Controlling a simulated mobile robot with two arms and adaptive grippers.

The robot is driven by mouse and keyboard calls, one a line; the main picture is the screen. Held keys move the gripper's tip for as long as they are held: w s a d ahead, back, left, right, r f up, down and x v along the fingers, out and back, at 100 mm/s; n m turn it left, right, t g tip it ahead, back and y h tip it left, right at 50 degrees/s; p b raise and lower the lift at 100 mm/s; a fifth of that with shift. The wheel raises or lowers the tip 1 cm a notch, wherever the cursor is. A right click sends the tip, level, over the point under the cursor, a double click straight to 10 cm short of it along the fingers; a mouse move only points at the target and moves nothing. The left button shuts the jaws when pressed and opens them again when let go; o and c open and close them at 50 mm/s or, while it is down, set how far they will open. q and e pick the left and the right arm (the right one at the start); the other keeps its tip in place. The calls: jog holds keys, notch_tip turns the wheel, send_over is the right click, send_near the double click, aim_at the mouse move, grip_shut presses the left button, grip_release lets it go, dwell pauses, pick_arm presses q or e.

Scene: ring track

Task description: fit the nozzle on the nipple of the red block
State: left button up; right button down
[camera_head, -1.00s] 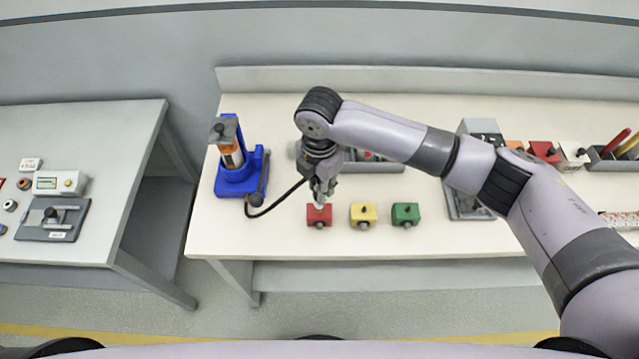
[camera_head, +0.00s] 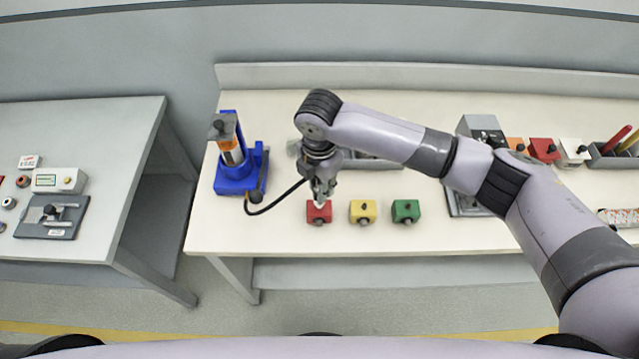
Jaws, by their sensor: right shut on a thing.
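The red block (camera_head: 319,213) sits near the front of the cream table, left of a yellow block and a green block. My right gripper (camera_head: 320,193) points down just above it and is shut on the nozzle (camera_head: 319,202). The nozzle's pale tip reaches the top of the red block. The nipple is hidden, so I cannot tell whether the nozzle is seated on it. A black hose (camera_head: 277,205) runs from the gripper to the blue grease pump (camera_head: 238,172) at the left. My left gripper is out of view.
The yellow block (camera_head: 363,212) and green block (camera_head: 405,211) stand in a row to the right. A grey tray (camera_head: 370,163) lies behind my right wrist. A grey device (camera_head: 482,130) and more blocks stand further right. A separate grey table (camera_head: 95,130) is at left.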

jog(key=shift+f, duration=0.35)
dwell(0.4)
jog(key=c, duration=1.3)
grip_release()
